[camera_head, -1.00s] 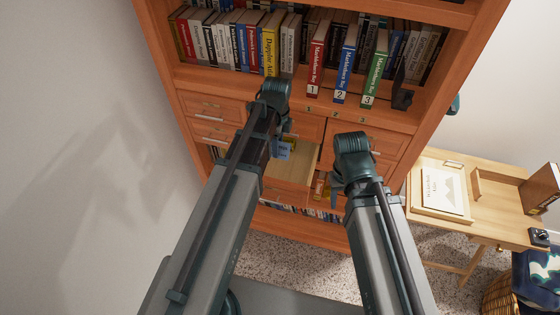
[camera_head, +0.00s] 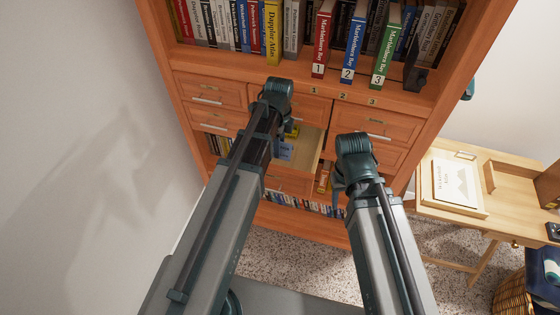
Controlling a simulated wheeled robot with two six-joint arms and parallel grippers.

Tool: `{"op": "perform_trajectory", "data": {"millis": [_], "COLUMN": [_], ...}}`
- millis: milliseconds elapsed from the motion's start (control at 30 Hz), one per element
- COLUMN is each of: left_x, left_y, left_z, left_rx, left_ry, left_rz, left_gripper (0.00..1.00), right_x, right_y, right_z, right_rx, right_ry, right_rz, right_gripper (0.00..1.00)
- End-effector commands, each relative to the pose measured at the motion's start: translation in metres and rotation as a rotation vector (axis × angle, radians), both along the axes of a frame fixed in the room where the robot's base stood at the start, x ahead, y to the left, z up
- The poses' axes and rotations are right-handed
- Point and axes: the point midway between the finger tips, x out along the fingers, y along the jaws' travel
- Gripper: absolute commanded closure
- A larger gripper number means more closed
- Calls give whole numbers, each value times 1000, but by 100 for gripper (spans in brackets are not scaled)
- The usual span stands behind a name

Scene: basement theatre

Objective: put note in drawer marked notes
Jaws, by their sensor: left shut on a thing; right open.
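An open wooden drawer (camera_head: 309,148) sticks out of the middle of the bookcase, and its pale bare bottom shows. My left gripper (camera_head: 282,141) is over the left side of this drawer, mostly hidden by its own arm. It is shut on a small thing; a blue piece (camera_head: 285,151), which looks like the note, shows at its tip. A small yellow piece (camera_head: 292,131) shows just above it. I cannot tell whether the blue piece touches the drawer. My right gripper (camera_head: 338,191) is open to the right of the drawer, its fingers partly hidden. No drawer marking is readable.
Shut drawers flank the open one, on the left (camera_head: 208,91) and right (camera_head: 375,124). Numbered red (camera_head: 322,40), blue (camera_head: 354,45) and green (camera_head: 387,45) books stand on the shelf above. A wooden desk (camera_head: 500,215) stands at right. Carpet lies below.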

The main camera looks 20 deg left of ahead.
Motion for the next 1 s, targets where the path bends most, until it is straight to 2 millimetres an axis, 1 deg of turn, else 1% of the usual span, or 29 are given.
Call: {"op": "perform_trajectory", "data": {"millis": [33, 100, 367, 467, 600, 700, 967, 1000], "left_x": [0, 0, 0, 0, 0, 0, 0, 0], "left_y": [0, 0, 0, 0, 0, 0, 0, 0], "left_z": [-17, -23, -25, -34, -52, -61, -60, -60], "left_rx": [0, 0, 0, 0, 0, 0, 0, 0], "left_ry": [0, 0, 0, 0, 0, 0, 0, 0], "left_rz": [0, 0, 0, 0, 0, 0, 0, 0], "left_gripper": [100, 100, 100, 100, 100, 100, 100, 46], "right_x": [0, 0, 0, 0, 0, 0, 0, 0], "right_y": [0, 0, 0, 0, 0, 0, 0, 0], "right_z": [-17, -23, -25, -34, -52, -62, -60, -60], "right_rx": [0, 0, 0, 0, 0, 0, 0, 0], "right_ry": [0, 0, 0, 0, 0, 0, 0, 0], "right_rz": [0, 0, 0, 0, 0, 0, 0, 0], "right_gripper": [50, 50, 50, 50, 50, 50, 50, 50]}}
